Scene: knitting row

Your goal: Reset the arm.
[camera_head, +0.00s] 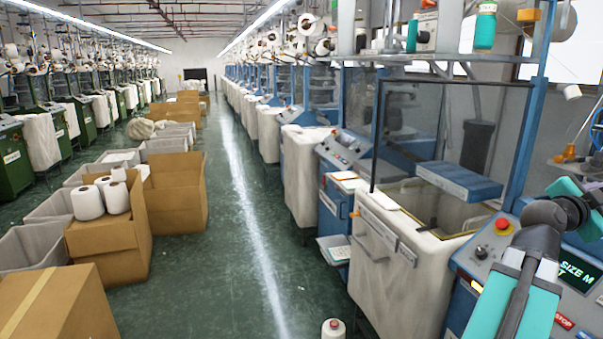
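My arm, with teal and dark grey links, rises from the bottom right corner and bends at a dark joint. It then runs out past the right edge in front of the nearest knitting machine (375,225). My gripper does not show in this view, so whether it holds anything is hidden. The arm covers part of the machine's control panel, where a red button (502,224) and a green-lit display (578,270) show.
A yarn cone (333,329) stands at the bottom edge. Cardboard boxes (103,236) and grey bins (35,254) line the left side, one box holding white cones (87,203). The green aisle floor (235,240) between boxes and machines is clear.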

